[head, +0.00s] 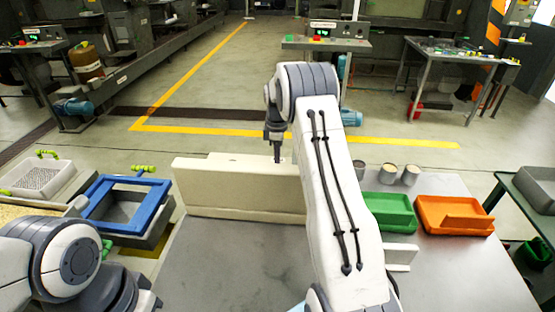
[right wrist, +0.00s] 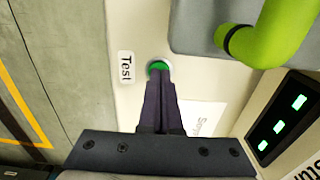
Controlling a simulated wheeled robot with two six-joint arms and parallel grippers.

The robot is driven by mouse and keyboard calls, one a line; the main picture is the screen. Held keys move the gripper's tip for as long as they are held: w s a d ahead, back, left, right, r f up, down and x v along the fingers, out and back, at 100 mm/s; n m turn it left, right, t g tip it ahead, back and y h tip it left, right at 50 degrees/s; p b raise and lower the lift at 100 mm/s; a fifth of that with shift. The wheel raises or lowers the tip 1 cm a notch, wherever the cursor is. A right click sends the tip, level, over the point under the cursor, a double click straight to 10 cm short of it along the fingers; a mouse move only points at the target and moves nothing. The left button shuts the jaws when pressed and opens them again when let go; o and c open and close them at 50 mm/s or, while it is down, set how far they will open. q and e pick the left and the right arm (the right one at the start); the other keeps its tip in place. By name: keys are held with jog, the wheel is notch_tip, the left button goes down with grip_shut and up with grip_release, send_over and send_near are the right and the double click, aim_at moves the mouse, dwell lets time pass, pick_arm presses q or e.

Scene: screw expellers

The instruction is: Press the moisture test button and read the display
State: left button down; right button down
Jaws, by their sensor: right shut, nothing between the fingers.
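The moisture tester is a long cream box (head: 235,188) on the metal table; only its plain near side shows in the head view. In the right wrist view its top panel carries a green round button (right wrist: 158,65) beside a label "Test" (right wrist: 126,68). A dark display (right wrist: 281,122) shows three green dashes. My right gripper (head: 277,158) points down over the box. Its shut, empty fingers (right wrist: 160,80) overlap the button's lower edge; I cannot tell whether they touch it. My left arm shows at the lower left; its gripper is out of view.
A lime-green handle (right wrist: 275,30) rises from a grey lid beside the button. A green tray (head: 388,212), an orange tray (head: 455,215) and several small cups stand on the table's right. A blue-framed sieve box (head: 125,203) is at left.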

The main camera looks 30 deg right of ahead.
jog(key=shift+f, duration=0.25)
jog(key=shift+s+a+f, duration=0.1)
jog(key=shift+s+f, duration=0.05)
jog(key=shift+f, duration=0.8)
notch_tip(320, 180, up, 5)
jog(key=p, duration=0.4)
jog(key=shift+r, duration=0.1)
notch_tip(320, 180, up, 10)
jog(key=shift+w+b, duration=0.2)
jog(key=shift+b, duration=0.25)
